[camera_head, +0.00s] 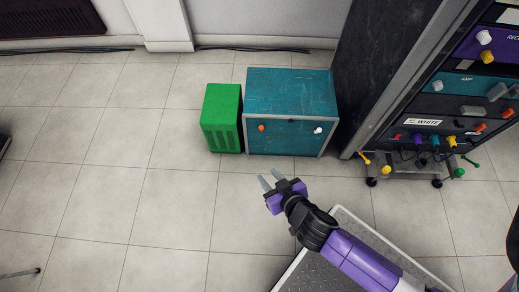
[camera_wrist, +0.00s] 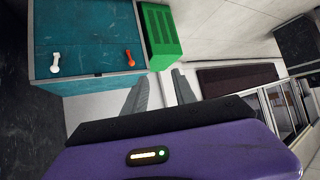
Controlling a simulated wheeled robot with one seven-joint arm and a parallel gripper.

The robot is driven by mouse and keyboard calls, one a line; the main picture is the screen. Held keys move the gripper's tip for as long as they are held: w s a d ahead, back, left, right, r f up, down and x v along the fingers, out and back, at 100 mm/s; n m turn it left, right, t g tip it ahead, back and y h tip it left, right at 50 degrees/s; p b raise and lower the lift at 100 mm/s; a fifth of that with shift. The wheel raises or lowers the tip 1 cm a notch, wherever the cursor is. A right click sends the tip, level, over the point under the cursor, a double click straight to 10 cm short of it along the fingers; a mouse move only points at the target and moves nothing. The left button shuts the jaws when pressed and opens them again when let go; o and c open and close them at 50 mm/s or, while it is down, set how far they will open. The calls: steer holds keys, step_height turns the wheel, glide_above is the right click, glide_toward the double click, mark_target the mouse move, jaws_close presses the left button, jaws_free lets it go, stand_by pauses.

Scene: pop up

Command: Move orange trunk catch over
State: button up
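The teal trunk (camera_head: 291,105) stands on the floor. Its front has an orange catch (camera_head: 261,128) at the left and a white catch (camera_head: 318,130) at the right. In the wrist view the trunk is seen turned over, with the orange catch (camera_wrist: 129,57) near the green box and the white catch (camera_wrist: 55,62) farther left. My gripper (camera_head: 271,181) is in front of the trunk and apart from it. Its two fingers (camera_wrist: 160,92) are spread with nothing between them.
A green box (camera_head: 222,118) stands against the trunk's left side. At the right is a dark rack (camera_head: 430,110) with coloured knobs and a white label. A grey tread plate (camera_head: 340,250) lies under my arm.

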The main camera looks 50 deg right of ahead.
steer(key=w+d+f+m+g+h+b, duration=0.1)
steer(key=w+d+f+m+h+b, duration=0.1)
steer(key=w+d+f+b, duration=0.45)
steer(key=m+g+h+b, duration=0.1)
steer(key=m+h+b, duration=0.3)
glide_toward(261, 129)
steer(key=x, duration=0.8)
steer(key=shift+w+d+f+b, duration=0.2)
steer(key=shift+d+b, duration=0.15)
steer(key=shift+b, duration=0.05)
steer(key=shift+w+d+f, duration=0.1)
steer(key=shift+c, duration=0.6)
jaws_close()
